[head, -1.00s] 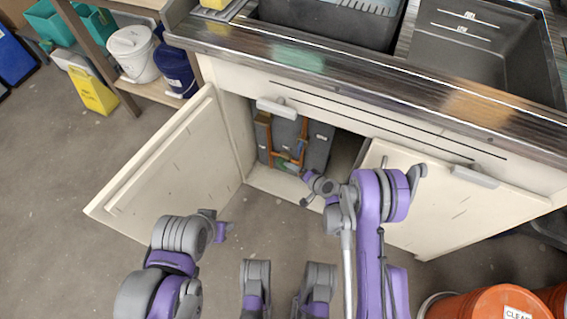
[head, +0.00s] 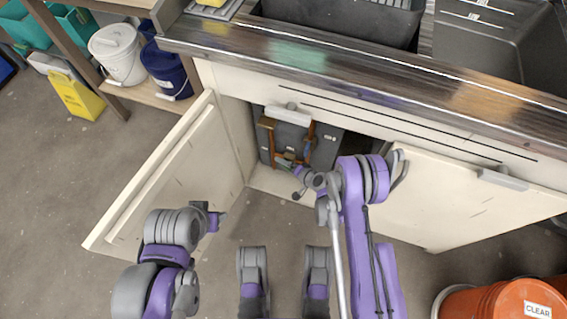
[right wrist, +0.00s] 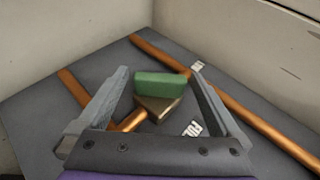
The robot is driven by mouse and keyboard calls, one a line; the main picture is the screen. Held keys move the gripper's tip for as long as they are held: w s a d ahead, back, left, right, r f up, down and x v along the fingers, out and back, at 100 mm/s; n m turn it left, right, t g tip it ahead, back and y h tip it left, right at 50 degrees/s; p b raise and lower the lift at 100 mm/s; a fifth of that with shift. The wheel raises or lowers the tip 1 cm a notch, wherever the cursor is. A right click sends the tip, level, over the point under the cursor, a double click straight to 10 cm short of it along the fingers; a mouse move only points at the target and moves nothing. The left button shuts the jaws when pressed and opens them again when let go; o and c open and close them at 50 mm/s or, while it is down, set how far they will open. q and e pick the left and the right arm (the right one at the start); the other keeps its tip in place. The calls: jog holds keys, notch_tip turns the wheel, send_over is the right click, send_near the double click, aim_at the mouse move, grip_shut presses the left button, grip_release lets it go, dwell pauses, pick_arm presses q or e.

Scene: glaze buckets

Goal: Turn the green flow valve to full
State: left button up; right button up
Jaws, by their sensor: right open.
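The green flow valve handle (right wrist: 160,84) sits on a brass body on a copper pipe, inside the open cabinet under the sink. In the right wrist view it lies between the fingers of my right gripper (right wrist: 160,95), which is open with a gap to either side of the handle. Small white labels (right wrist: 191,129) lie near it, one with letters that seem to read FULL or similar. In the head view my right gripper (head: 300,176) reaches into the cabinet and largely hides the valve. My left gripper (head: 216,220) is outside, near the left door; its fingers are unclear.
The left cabinet door (head: 150,185) and right door (head: 450,200) stand open on either side of my arm. Copper pipes (right wrist: 250,115) run beside the valve. The countertop (head: 340,70) overhangs above. An orange bucket (head: 500,300) stands at lower right.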

jog(key=shift+c, duration=0.2)
jog(key=c, duration=1.3)
jog(key=shift+f+m+t+y, duration=0.25)
jog(key=shift+t+y, duration=0.45)
jog(key=shift+y, duration=0.4)
jog(key=shift+r+m+t+y, duration=0.1)
jog(key=shift+m+t+y, duration=0.5)
jog(key=shift+y, duration=0.6)
